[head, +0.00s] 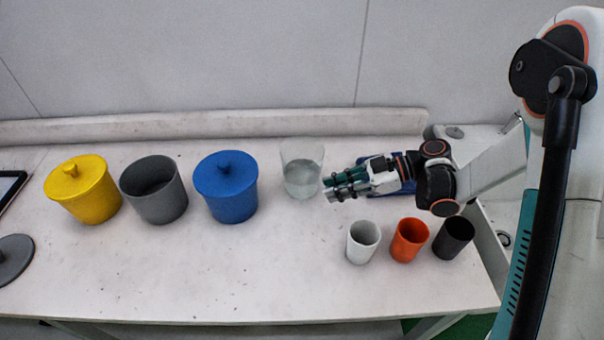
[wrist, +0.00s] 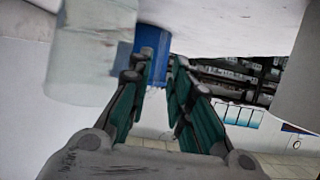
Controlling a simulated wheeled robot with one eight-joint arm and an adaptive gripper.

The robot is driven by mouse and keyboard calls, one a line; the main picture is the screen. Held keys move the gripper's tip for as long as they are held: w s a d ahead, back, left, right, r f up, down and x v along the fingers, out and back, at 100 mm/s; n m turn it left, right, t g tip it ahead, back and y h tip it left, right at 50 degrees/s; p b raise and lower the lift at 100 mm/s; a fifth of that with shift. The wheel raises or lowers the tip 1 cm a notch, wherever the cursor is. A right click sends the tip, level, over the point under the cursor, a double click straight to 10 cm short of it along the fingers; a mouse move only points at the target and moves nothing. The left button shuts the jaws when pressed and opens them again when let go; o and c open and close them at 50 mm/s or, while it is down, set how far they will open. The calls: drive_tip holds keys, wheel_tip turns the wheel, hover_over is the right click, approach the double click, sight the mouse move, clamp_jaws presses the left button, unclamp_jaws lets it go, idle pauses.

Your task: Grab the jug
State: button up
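The jug (head: 301,172) is a clear vessel part-filled with clear liquid. It stands upright near the back of the table, right of the blue lidded pot. My gripper (head: 331,187) reaches in from the right, with its fingertips just right of the jug and apart from it in the head view. In the wrist view my gripper (wrist: 162,66) is open, with nothing between its teal fingers. The jug (wrist: 92,50) shows there as a pale, see-through shape at upper left, outside the fingers. Its handle, if any, cannot be made out.
A yellow lidded pot (head: 84,190), grey open pot (head: 154,191) and blue lidded pot (head: 227,187) stand left. White (head: 362,243), orange (head: 409,241) and black (head: 453,239) cups stand in front of my arm. The front middle of the table (head: 230,275) is clear.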

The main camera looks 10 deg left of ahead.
sight(303, 203)
drive_tip(key=b+x, duration=0.3)
drive_tip(key=x, duration=0.6)
clamp_jaws()
